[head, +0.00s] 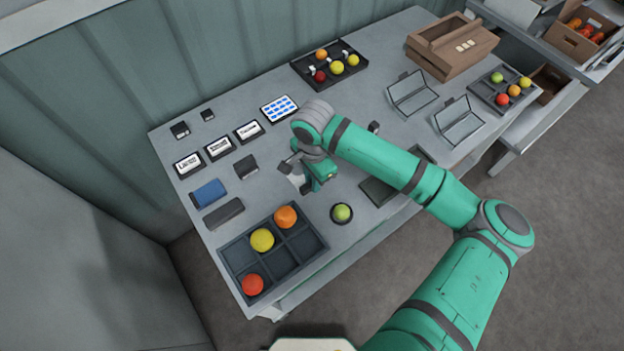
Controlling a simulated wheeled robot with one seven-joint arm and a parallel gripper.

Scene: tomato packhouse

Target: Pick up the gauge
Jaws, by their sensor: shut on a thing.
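My gripper (296,180) is low over the middle of the grey table, left of the round green fruit. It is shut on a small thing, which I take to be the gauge. The jaws and wrist hide most of it, so its shape and face cannot be made out. I cannot tell whether it is clear of the table top. I see no other clear gauge on the table.
A black divided tray (275,256) with fruit lies at the near left. A green fruit (342,212) sits beside my gripper. A blue block (208,193), dark block (247,166) and label cards (219,147) lie left.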

